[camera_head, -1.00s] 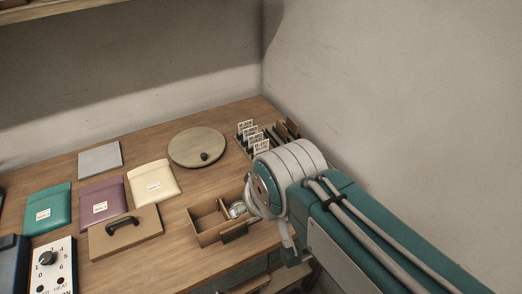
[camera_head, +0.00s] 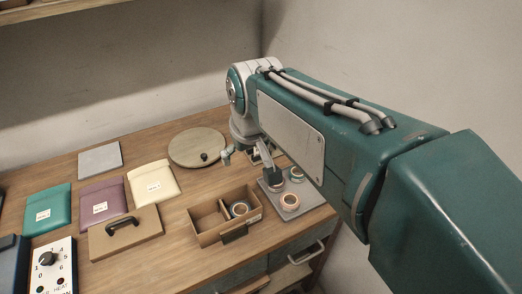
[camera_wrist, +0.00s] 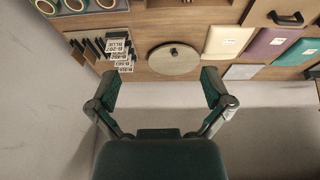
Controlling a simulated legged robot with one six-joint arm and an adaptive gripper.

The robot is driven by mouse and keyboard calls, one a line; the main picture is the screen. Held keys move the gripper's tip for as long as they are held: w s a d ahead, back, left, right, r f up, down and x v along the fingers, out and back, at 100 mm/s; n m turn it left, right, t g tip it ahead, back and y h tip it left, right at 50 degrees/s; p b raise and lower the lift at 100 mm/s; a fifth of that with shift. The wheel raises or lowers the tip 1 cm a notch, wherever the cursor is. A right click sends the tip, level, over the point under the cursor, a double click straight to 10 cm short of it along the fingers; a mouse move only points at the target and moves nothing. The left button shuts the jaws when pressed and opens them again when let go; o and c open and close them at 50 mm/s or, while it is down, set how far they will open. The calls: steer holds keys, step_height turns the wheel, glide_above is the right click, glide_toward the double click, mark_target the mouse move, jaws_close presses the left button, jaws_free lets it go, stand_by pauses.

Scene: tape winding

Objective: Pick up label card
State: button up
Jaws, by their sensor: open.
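Several white label cards (camera_wrist: 118,45) with black print stand in a dark slotted rack (camera_wrist: 88,48) at the upper left of the wrist view. My gripper (camera_wrist: 160,82) is open and empty, its two dark green fingers spread wide. The left finger lies just below the nearest cards in the picture, and the cards are not between the fingers. In the head view my arm hides the cards and rack, and only parts of the gripper show beneath the wrist.
A round wooden disc (camera_head: 198,146) with a dark knob lies beside the rack. A grey tray (camera_head: 312,196) holds tape rolls (camera_head: 289,201). A divided wooden box (camera_head: 208,217) stands in front. Cream (camera_head: 153,186), purple and green pouches lie left. Walls close off the back and right.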

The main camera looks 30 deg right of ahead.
steer(key=w+d+f+g, duration=0.25)
steer(key=w+d, duration=0.35)
steer(key=w, duration=0.6)
steer(key=shift+g, duration=0.75)
steer(key=w+d+f, duration=0.3)
steer(key=f, duration=0.2)
steer(key=w+d+f, duration=0.3)
steer(key=f, duration=0.2)
steer(key=w+d+f, duration=0.2)
steer(key=w+f, duration=0.1)
steer(key=f, duration=0.1)
steer(key=shift+w+d+f, duration=0.4)
steer(key=shift+s+f, duration=0.15)
steer(key=shift+f, duration=1.25)
steer(key=shift+s+f, duration=0.1)
steer(key=shift+f, duration=1.25)
steer(key=c, duration=0.5)
